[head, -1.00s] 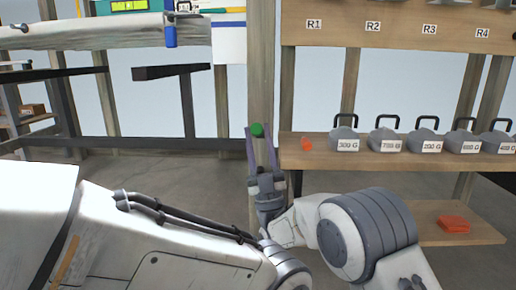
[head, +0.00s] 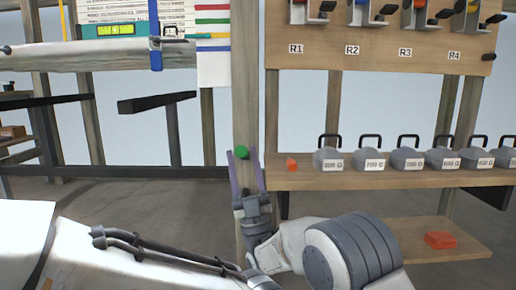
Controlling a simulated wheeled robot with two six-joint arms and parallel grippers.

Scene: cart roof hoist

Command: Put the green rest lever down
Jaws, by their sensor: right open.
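The green rest lever shows as a round green knob (head: 242,152) in front of a wooden post. My right gripper (head: 241,149) points up at it from below, with its two purple fingers spread. The knob appears between the fingertips, with a gap visible on each side. I cannot tell how deep the knob sits between the fingers. The rest of the lever is hidden or too small to make out. My left gripper is not in view.
A wooden shelf (head: 300,180) to the right carries several grey weights and a small orange piece (head: 291,164). Above it is a board (head: 380,50) with hooks labelled R1 to R4. A lower shelf (head: 405,247) holds a red-orange block (head: 440,240). A thick pale beam (head: 100,58) lies upper left.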

